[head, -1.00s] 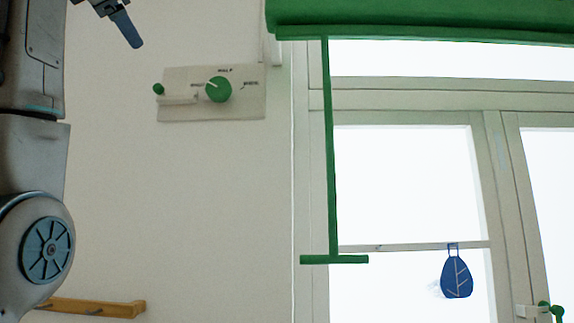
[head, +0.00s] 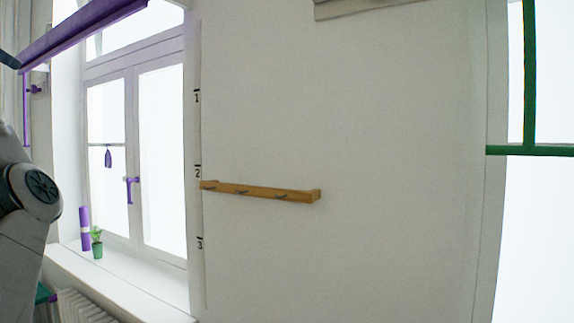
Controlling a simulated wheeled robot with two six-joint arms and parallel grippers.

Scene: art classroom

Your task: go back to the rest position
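My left arm (head: 25,195) shows at the left edge of the head view. A small dark blue-grey piece (head: 9,60) at the upper left edge looks like a fingertip of my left gripper. The rest of that gripper is out of the picture, so I cannot tell whether it is open or shut. My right gripper is not in view.
A wooden peg rail (head: 262,192) is on the white wall. A window (head: 133,160) with a purple blind (head: 85,32) is at left. A purple cylinder (head: 85,228) and a green-potted plant (head: 97,248) stand on its sill, above a radiator (head: 85,307). A green bar (head: 529,151) is at right.

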